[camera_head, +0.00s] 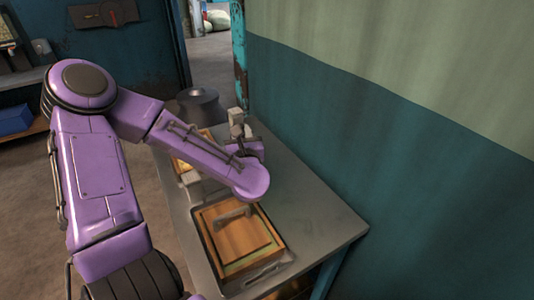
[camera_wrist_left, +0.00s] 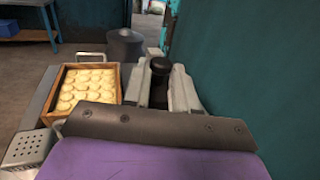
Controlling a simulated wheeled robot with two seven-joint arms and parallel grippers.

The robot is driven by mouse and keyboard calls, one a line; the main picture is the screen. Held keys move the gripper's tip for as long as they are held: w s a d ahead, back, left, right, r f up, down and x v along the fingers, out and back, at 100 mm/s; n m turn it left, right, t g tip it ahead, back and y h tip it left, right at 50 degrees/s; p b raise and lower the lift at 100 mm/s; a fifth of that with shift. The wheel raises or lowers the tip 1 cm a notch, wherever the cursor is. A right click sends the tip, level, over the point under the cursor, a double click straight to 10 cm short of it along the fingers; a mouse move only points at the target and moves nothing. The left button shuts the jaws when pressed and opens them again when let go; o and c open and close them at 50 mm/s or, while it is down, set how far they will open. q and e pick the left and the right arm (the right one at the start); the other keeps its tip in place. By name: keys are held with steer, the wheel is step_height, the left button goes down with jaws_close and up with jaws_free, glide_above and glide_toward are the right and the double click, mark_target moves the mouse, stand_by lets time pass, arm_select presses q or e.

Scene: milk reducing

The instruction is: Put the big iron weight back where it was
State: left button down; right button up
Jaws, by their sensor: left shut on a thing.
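My left gripper (camera_head: 237,120) is at the far part of the table, near the teal wall. In the left wrist view its two grey fingers (camera_wrist_left: 161,68) are shut on a black thing with a round knob on top, which looks like the iron weight (camera_wrist_left: 160,66). The fingers hide its lower part, and I cannot tell whether it touches the table. In the head view the gripper and arm hide it. My right gripper is in neither view.
A dark grey lidded cylinder (camera_head: 200,106) stands at the table's far end, left of the gripper. A wooden crate of pale rounds (camera_wrist_left: 63,98) and a perforated grey box (camera_wrist_left: 28,148) are on the left. A wooden-lidded tray (camera_head: 205,240) is nearer. The table's right strip (camera_head: 315,215) is clear.

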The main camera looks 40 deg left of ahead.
arm_select(q)
steer(key=w+f, duration=0.3)
steer(key=w+f+n+g, duration=0.1)
steer(key=w+f, duration=0.2)
steer(key=w, duration=0.1)
steer(key=w+f+g+y+b, duration=0.1)
steer(key=w+f, duration=0.3)
steer(key=shift+w+d, duration=0.1)
steer(key=shift+d, duration=0.05)
step_height(320, 180, down, 2)
steer(key=shift+f, duration=0.2)
steer(key=shift+f+n, duration=0.3)
steer(key=shift+f, duration=0.1)
